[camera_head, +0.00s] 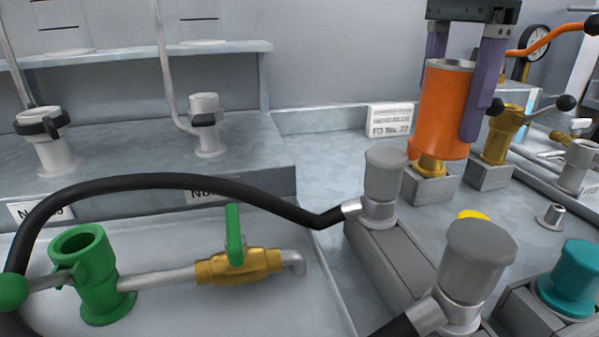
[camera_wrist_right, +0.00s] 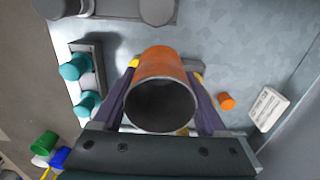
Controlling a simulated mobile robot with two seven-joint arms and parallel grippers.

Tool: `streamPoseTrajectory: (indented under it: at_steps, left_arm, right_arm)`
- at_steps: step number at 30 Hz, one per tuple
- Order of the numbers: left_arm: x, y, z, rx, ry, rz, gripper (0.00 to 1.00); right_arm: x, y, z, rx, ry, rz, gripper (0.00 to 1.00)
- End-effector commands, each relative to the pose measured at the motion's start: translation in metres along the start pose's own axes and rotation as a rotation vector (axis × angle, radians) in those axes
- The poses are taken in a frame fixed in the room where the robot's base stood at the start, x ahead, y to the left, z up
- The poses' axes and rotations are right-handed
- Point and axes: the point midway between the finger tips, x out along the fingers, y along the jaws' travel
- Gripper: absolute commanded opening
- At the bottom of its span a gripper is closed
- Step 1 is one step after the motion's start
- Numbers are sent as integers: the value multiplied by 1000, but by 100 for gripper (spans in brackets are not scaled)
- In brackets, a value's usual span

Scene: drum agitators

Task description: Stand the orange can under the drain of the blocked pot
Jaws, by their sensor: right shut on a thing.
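The orange can (camera_head: 444,112) is upright between the purple fingers of my right gripper (camera_head: 452,100), which is shut on it at the upper right. In the right wrist view the can (camera_wrist_right: 161,62) shows its open, dark mouth between the fingers (camera_wrist_right: 160,100). In the head view its base overlaps a brass fitting on a grey block; I cannot tell if they touch. A green pot (camera_head: 85,265) at the lower left has a pipe with a brass valve (camera_head: 238,266), a green lever and a down-bent drain spout (camera_head: 294,262). No blockage shows. My left gripper is out of view.
A black hose (camera_head: 170,181) arches over the green pot to a grey coupling (camera_head: 383,185) on a grey block. Another grey coupling (camera_head: 475,265) and a teal cap (camera_head: 570,278) stand lower right. A white label block (camera_head: 389,120) is near the wall.

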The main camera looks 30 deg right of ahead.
Motion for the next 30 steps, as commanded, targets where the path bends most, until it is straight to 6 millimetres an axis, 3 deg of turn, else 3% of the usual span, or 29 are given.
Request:
streamPoseTrajectory:
  at_steps: [1,6,13,18,21,30]
  left_arm:
    - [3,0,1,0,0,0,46]
    - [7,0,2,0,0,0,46]
    - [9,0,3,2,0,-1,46]
    - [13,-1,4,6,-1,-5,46]
    - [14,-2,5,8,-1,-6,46]
    - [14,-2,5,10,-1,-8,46]
  right_arm:
    - [17,1,-1,0,2,6,21]
    - [58,1,0,-1,2,3,21]
    - [80,0,0,0,0,0,21]
    - [108,0,0,-1,1,2,21]
    - [117,0,0,-1,1,0,21]
    - [119,0,0,-2,0,-1,21]
